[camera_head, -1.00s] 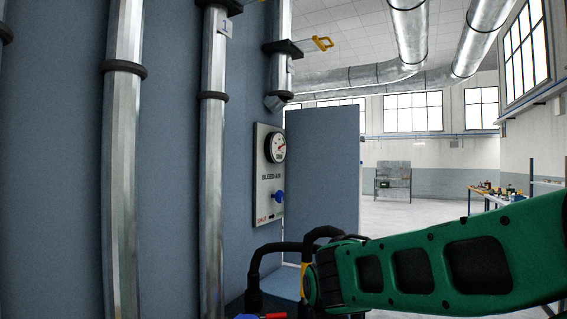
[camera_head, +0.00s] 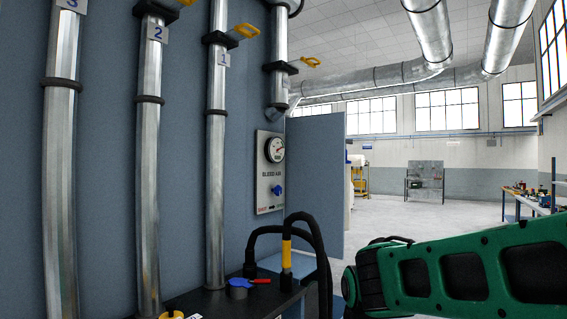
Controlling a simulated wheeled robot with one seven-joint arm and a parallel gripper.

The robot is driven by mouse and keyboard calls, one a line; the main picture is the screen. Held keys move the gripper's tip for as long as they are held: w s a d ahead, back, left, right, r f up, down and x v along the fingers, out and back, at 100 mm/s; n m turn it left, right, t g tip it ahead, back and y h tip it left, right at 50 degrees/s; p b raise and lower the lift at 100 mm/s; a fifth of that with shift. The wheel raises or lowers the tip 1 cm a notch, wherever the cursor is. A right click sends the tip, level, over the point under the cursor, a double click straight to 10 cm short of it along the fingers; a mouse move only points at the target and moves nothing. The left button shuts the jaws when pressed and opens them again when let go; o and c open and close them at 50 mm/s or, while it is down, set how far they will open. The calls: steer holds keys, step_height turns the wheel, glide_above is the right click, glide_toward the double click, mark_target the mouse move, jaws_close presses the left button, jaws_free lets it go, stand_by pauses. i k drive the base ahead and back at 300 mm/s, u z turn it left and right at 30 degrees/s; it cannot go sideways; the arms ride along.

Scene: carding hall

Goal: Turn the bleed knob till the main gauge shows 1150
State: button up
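A plate marked BLEED AIR (camera_head: 265,196) is fixed to the blue-grey wall near the picture's middle. The round white gauge (camera_head: 275,150) sits at its top; its reading is too small to tell. My green arm reaches in from the lower right, below and to the right of the plate, apart from the knob. My gripper's fingers are not visible, so I cannot see whether they are open or shut.
Numbered metal pipes (camera_head: 151,160) with yellow handles (camera_head: 247,31) run up the wall on the left. A dark bench (camera_head: 270,300) below carries black hoses (camera_head: 318,240) and a blue item with a red lever (camera_head: 239,287). Open floor (camera_head: 400,207) lies at the right, before a workbench (camera_head: 530,201).

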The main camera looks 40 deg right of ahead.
mark_target(278, 190)
steer(key=z, duration=0.4)
steer(key=i, duration=0.75)
steer(key=z, duration=0.75)
steer(key=k, duration=0.3)
steer(key=z, duration=0.85)
steer(key=k, duration=0.8)
steer(key=z, duration=0.75)
steer(key=i, duration=1.15)
steer(key=u, duration=0.9)
steer(key=i, duration=1)
steer(key=u, duration=1.15)
steer(key=i, duration=0.6)
steer(key=u, duration=0.3)
